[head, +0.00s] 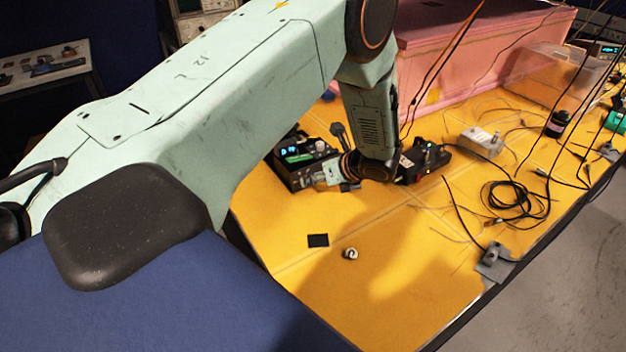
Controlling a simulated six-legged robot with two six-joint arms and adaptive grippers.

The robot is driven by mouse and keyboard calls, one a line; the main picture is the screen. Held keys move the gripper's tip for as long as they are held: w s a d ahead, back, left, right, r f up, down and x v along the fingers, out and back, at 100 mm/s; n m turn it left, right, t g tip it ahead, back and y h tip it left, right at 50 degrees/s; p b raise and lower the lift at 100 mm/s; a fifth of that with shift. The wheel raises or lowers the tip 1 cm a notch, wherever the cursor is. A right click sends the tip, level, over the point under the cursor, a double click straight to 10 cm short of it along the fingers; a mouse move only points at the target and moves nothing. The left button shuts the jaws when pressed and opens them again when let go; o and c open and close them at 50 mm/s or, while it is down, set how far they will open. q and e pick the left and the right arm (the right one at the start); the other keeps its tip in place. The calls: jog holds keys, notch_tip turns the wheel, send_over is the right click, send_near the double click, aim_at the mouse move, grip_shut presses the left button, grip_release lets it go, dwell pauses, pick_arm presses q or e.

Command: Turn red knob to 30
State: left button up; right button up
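My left arm comes in from the left and crosses the view. Its gripper (318,178) is low over the yellow table, at the front of a black box with lit displays (296,158). The fingers are too small and partly covered to tell whether they are open or shut. A second black device (428,160) with small coloured lights and a red spot stands just right of my wrist. I cannot make out a red knob or its scale clearly; my arm may hide it. My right gripper is not in view.
The yellow table (390,285) is mostly clear in front, with a small black square (318,240) and a small white object (350,254). Cables (515,200) and a grey box (482,142) lie to the right. A pink foam block (470,55) stands behind.

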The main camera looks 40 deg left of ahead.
pick_arm(q)
jog(key=v, duration=0.9)
dwell(0.3)
